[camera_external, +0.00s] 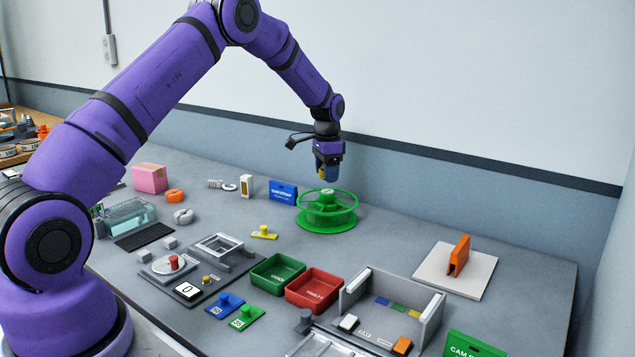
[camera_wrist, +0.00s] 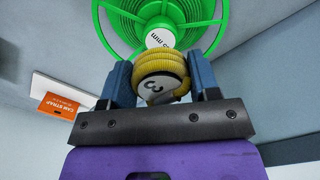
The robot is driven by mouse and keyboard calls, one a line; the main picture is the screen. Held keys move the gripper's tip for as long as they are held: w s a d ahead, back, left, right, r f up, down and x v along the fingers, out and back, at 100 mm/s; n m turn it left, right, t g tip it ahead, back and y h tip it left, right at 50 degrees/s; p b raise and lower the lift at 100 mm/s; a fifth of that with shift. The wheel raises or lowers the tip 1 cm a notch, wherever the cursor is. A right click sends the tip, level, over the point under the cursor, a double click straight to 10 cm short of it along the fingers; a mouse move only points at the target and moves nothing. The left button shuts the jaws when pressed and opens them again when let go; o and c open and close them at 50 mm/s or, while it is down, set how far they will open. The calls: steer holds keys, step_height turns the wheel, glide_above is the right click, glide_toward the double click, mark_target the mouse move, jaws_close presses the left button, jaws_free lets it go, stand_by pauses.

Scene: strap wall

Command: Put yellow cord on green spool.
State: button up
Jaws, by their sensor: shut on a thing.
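The green spool (camera_external: 327,218) stands on the table towards the back, with open spoked flanges and a pale labelled hub top. It fills the top of the wrist view (camera_wrist: 115,30). My gripper (camera_external: 328,171) is above the spool, pointing down. In the wrist view its two blue fingers (camera_wrist: 160,85) are shut on the coiled yellow cord (camera_wrist: 163,66), which has a pale label with dark print. The cord appears just above the spool's hub; whether they touch I cannot tell.
A blue box (camera_external: 283,192) stands left of the spool. An orange strap holder (camera_external: 459,255) on a white plate (camera_external: 435,267) is to the right. Green (camera_external: 277,284) and red (camera_external: 314,303) bins are in front.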

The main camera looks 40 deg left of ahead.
mark_target(327, 192)
steer(key=shift+f, duration=1.75)
steer(key=shift+f, duration=0.1)
steer(key=o, duration=0.9)
step_height(327, 192, up, 12)
steer(key=shift+r, duration=0.25)
